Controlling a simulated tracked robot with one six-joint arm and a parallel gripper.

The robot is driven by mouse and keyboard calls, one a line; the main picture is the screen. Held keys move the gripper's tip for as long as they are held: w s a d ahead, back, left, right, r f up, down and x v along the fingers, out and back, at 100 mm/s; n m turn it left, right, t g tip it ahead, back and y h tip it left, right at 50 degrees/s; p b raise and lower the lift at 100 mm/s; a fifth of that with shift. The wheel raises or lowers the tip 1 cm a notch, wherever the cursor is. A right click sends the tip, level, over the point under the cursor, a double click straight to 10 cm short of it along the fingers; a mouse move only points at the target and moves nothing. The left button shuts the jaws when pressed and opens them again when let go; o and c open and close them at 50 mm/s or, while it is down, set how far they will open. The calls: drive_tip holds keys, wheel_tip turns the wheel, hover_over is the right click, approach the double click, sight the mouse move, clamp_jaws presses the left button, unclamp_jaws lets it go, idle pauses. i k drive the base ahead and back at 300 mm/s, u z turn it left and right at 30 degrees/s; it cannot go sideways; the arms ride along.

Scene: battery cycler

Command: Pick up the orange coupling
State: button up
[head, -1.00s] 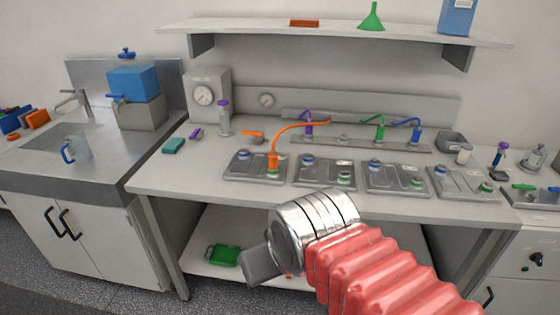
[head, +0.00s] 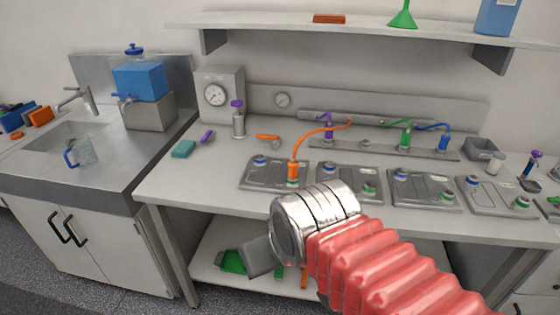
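The orange coupling (head: 293,171) stands upright on the leftmost grey battery plate (head: 258,178) on the bench. An orange hose (head: 316,132) arches from its top to the rail behind. My gripper (head: 262,257) shows as a grey block at the end of my silver wrist, low in the head view. It appears below and left of the coupling, in front of the lower shelf and apart from the coupling. Its fingertips cannot be made out, so whether it is open or shut is unclear.
More battery plates (head: 425,190) line the bench to the right. An orange-handled tool (head: 268,137) and a teal block (head: 184,149) lie on the left. An upper shelf (head: 360,28) overhangs the back.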

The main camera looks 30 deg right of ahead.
sight(293, 164)
drive_tip(key=z, duration=0.05)
drive_tip(key=i, duration=1.15)
